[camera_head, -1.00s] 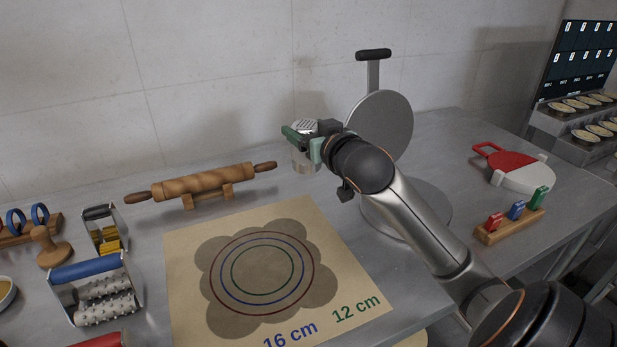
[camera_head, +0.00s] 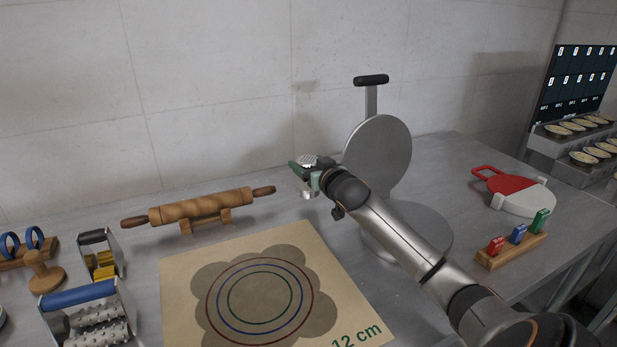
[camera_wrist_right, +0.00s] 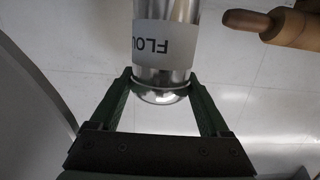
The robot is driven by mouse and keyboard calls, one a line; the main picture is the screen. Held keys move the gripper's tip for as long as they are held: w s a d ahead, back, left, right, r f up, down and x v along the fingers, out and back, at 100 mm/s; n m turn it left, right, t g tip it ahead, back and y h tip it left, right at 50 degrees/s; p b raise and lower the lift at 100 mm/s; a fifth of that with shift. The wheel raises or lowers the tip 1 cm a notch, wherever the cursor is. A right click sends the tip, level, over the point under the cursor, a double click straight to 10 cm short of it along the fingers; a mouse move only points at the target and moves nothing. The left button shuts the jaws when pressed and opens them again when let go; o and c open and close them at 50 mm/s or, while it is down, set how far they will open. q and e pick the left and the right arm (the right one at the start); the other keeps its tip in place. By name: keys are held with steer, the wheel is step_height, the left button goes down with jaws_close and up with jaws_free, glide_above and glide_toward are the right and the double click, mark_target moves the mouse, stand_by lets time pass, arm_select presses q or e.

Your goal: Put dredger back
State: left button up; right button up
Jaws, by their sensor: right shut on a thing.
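The dredger is a metal shaker with a perforated top (camera_head: 306,160). It is held in my right gripper (camera_head: 304,175), to the left of the upright press plate and right of the rolling pin. In the right wrist view the dredger (camera_wrist_right: 166,65) has a pale band with part of the word "FLOUR" upside down. The green fingers of my right gripper (camera_wrist_right: 163,95) sit on either side of its domed end. The dredger looks about upright. Whether its base touches the counter is unclear. My left gripper is not in view.
A two-plate press (camera_head: 378,150) stands right of the dredger, close to my right arm. A rolling pin (camera_head: 200,207) on its rest lies to the left, with a marked mat (camera_head: 185,270) in front. A rack with coloured clips (camera_head: 512,248) and a red-and-white paddle (camera_head: 515,190) lie at the right.

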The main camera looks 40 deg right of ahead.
steer(key=shift+w+d+f, duration=0.1)
steer(key=shift+f, duration=0.05)
steer(key=shift+w+f, duration=0.1)
steer(key=shift+f, duration=1.55)
steer(key=shift+f, duration=0.1)
steer(key=o, duration=1.4)
steer(key=shift+f, duration=0.1)
steer(key=shift+o, duration=0.2)
steer(key=shift+r, duration=0.2)
steer(key=v, duration=1.2)
